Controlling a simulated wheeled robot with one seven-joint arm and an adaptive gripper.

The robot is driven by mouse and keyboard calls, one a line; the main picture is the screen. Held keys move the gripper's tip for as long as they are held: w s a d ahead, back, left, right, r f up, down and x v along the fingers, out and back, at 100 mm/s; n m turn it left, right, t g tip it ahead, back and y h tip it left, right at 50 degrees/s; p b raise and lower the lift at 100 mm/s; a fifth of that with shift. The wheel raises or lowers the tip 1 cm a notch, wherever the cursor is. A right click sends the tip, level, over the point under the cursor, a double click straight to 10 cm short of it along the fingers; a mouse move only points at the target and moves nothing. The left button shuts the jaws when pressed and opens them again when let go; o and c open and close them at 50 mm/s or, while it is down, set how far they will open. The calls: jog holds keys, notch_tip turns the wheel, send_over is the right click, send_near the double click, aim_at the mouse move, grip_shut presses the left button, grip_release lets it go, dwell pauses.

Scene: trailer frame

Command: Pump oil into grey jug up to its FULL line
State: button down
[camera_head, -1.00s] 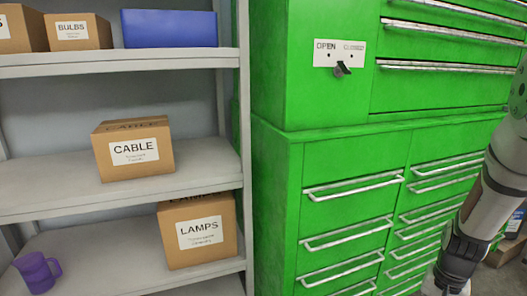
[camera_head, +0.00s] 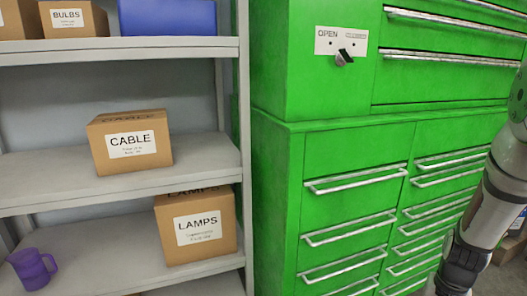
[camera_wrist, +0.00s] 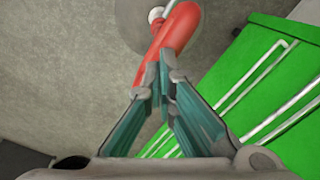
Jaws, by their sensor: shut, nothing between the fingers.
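My gripper (camera_wrist: 160,88) is in the wrist view, with its fingertips together and nothing held. In the head view only my forearm and wrist show at the right edge; the fingertips are out of that picture. A purple jug (camera_head: 33,268) with a handle stands on the low shelf at the lower left of the head view. I see no grey jug and no oil pump that I can make out. A red rounded object (camera_wrist: 178,32) with a pale end lies beyond the fingertips in the wrist view; I cannot tell what it is.
A green drawer cabinet (camera_head: 275,190) with metal handles fills the middle, with an OPEN plate and black knob (camera_head: 343,58). At left, grey shelving (camera_head: 60,183) holds a CABLE box (camera_head: 130,165), a LAMPS box (camera_head: 197,250), a BULBS box (camera_head: 70,27) and a blue bin (camera_head: 167,17).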

jog(key=shift+f+b, duration=1.2)
jog(key=shift+f, duration=0.65)
notch_tip(320, 180, up, 12)
jog(key=p, duration=0.8)
jog(key=shift+f, duration=0.15)
